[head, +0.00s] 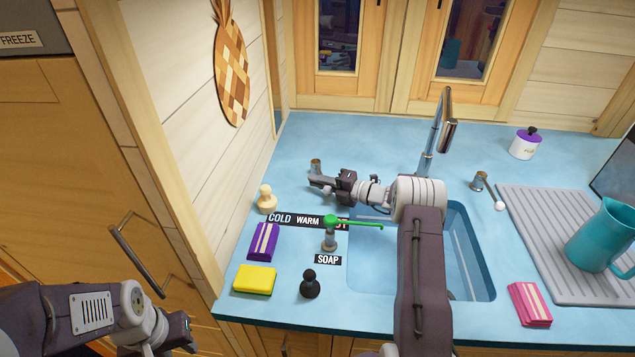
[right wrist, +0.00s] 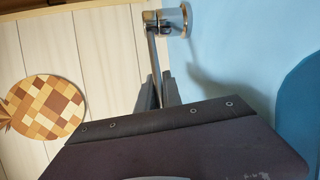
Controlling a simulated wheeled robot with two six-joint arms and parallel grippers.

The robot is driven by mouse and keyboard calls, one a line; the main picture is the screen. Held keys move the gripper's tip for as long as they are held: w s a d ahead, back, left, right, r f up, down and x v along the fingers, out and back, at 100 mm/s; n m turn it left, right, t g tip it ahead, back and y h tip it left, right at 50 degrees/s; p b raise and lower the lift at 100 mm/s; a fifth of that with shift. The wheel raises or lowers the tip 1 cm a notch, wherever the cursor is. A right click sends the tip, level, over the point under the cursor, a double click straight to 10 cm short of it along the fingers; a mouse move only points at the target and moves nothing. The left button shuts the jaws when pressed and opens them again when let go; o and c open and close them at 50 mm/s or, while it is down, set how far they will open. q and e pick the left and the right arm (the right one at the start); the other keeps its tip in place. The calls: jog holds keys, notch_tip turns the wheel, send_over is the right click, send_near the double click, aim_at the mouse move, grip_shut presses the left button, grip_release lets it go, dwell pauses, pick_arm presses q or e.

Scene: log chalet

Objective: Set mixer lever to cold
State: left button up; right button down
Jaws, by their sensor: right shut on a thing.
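The mixer (head: 316,165) is a short metal cylinder on the blue counter, left of the sink. In the right wrist view its glossy body (right wrist: 172,22) is at the top, with the thin metal lever (right wrist: 153,55) running down between my fingers. My right gripper (head: 320,184) is shut on the lever; it also shows in the right wrist view (right wrist: 159,88). In the head view the fingers hide most of the lever. A black label strip (head: 308,220) reads COLD at left, then WARM; HOT is partly covered. My left gripper (head: 188,335) is low at left, its jaws unclear.
A green-topped soap pump (head: 331,236) stands in front of the strip. A wooden stamp-like piece (head: 266,200), purple sponge (head: 263,241), yellow sponge (head: 254,280) and black stopper (head: 310,284) are nearby. The tall tap (head: 436,130) stands behind the sink (head: 470,250). The wall closes the left side.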

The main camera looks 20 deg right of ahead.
jog(key=shift+s+a+f, duration=0.1)
jog(key=shift+f, duration=0.2)
jog(key=shift+a+r+m+t+h+p, duration=0.2)
jog(key=shift+a+m+t+h+p, duration=0.1)
jog(key=shift+a+p, duration=0.1)
jog(key=shift+a+f+m+h, duration=0.15)
jog(key=shift+f+m+h, duration=0.1)
jog(key=shift+m+h, duration=0.25)
jog(key=c, duration=1.5)
grip_release()
jog(key=shift+t, duration=0.3)
jog(key=shift+r, duration=0.2)
jog(key=v, duration=0.9)
